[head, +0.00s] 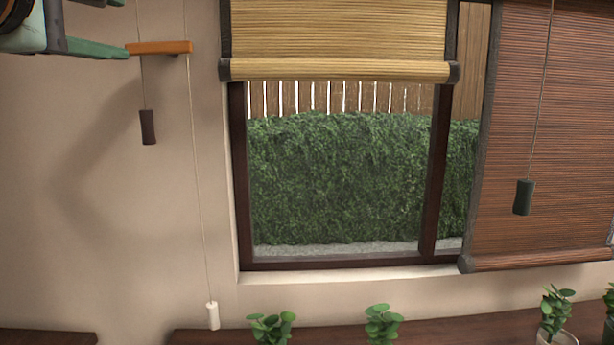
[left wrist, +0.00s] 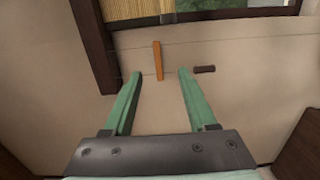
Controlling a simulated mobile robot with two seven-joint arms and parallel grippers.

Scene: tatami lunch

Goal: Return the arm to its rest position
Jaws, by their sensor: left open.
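My left gripper (head: 124,27) is at the top left of the head view, partly cut off by the frame. Its two green fingers point right. In the left wrist view the gripper (left wrist: 160,74) is open, with nothing held between the fingers. An orange wooden bar (head: 160,47) is at the fingertips in the head view. In the left wrist view the bar (left wrist: 158,60) shows in the gap between the tips, apart from both fingers. My right gripper is in neither view.
A dark brown cord pull (head: 147,127) and a white pull (head: 212,315) hang near the wall. A tan blind (head: 338,35) covers the window's top; a brown blind (head: 545,130) hangs lower at right. Potted plants (head: 558,315) stand along the bottom.

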